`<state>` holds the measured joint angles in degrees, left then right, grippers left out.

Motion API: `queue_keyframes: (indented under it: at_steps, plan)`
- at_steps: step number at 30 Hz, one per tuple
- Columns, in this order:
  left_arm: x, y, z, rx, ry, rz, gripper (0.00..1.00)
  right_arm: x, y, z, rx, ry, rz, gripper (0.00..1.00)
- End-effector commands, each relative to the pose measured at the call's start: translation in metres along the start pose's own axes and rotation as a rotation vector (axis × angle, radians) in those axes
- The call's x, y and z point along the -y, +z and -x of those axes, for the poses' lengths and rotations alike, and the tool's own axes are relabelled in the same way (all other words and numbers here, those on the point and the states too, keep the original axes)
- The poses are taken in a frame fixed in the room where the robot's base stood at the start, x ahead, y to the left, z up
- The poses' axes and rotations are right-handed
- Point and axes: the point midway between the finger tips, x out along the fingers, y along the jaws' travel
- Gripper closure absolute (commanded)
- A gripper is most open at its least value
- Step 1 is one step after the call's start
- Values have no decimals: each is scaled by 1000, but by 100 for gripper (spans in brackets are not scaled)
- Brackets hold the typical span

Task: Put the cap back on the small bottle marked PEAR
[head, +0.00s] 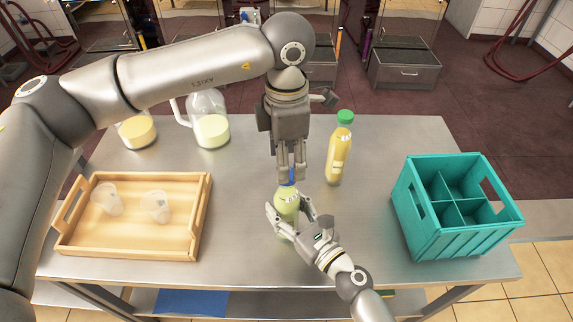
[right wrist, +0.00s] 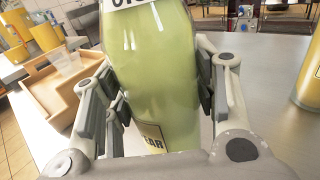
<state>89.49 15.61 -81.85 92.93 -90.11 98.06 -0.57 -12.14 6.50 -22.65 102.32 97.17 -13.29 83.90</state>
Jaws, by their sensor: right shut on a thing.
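The small pale green bottle (head: 287,206) stands upright near the middle of the table. In the right wrist view the bottle (right wrist: 155,75) has a label partly cut off, reading "EAR". My right gripper (head: 288,204) is shut around its body, fingers on both sides, also in the right wrist view (right wrist: 158,85). My left gripper (head: 291,172) points down right above the bottle, its fingers close together around a blue cap (head: 291,176). The cap is at the bottle's top; whether it touches the neck is hidden by the fingers.
A yellow bottle with a green cap (head: 340,150) stands close by on the right. A teal crate (head: 448,238) with compartments is at the right. A wooden tray (head: 125,243) with two clear cups is at the left. Two jugs (head: 210,128) (head: 137,132) stand behind it.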

Motion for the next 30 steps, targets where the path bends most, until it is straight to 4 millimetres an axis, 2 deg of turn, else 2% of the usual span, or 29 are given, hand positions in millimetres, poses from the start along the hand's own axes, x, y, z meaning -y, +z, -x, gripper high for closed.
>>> queue_keyframes:
  at_steps: [3, 14, 24, 30]
  plan:
    - [0, 0, 9, 1, 0, 0, 47, 0, 0, 0, -1, -1, 1, 100]
    - [0, 0, 11, 1, 0, 32, 45, 0, 0, 0, -1, -1, 1, 100]
    - [0, 0, 33, 1, 1, 392, 45, 0, 0, 0, -1, -1, 1, 100]
    - [0, 0, 42, 0, -1, 542, 45, 0, 0, 0, -1, -1, 1, 100]
